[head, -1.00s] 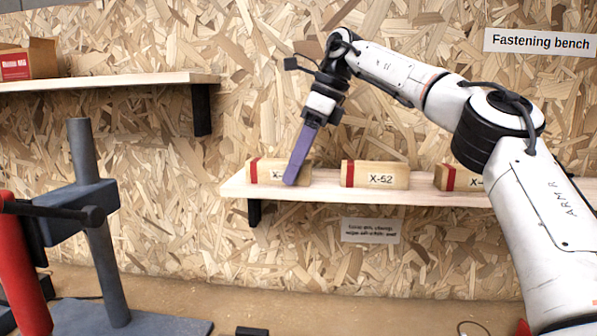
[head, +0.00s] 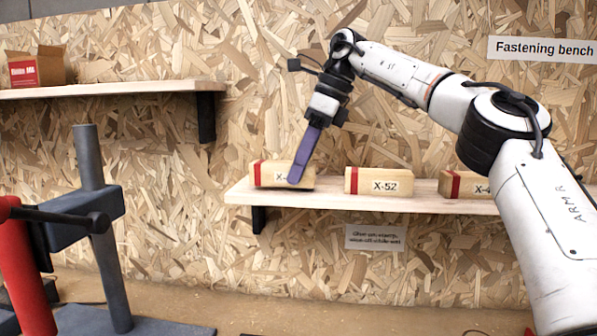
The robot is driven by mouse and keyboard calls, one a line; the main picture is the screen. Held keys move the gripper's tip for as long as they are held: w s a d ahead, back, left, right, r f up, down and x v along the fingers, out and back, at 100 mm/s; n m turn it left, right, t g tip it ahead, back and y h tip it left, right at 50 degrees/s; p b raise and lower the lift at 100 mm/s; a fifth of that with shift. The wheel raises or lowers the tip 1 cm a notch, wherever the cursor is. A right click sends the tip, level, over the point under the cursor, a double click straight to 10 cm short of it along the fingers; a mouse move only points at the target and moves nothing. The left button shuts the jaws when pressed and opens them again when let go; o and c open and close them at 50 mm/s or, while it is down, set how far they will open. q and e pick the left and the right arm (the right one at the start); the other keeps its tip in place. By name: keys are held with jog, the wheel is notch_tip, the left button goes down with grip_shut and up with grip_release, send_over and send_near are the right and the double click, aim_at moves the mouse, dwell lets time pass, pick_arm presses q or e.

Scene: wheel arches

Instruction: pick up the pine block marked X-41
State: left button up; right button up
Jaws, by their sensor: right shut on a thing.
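My right gripper (head: 303,155), with purple fingers, is shut on the left pine block (head: 268,174) on the middle shelf. This block has a red stripe at its left end; its label starts "X-" and the finger hides the rest. It looks slightly tilted, perhaps just off the shelf; I cannot tell whether it still touches. A middle block (head: 379,181) reads X-52. A right block (head: 455,185) reads "X-4", with its end hidden behind my right arm. I cannot read a full X-41 on any block. My left gripper is not in view.
The blocks' shelf (head: 330,199) has a small sign (head: 376,237) below it. A higher shelf (head: 110,88) at left holds an open cardboard box (head: 38,68). A grey stand (head: 90,205) and a red post (head: 25,265) rise at front left. A "Fastening bench" sign hangs upper right.

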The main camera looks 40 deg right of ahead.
aim_at(288, 163)
jog(key=shift+w+r, duration=0.1)
jog(key=shift+r, duration=2.85)
jog(key=shift+f, duration=0.1)
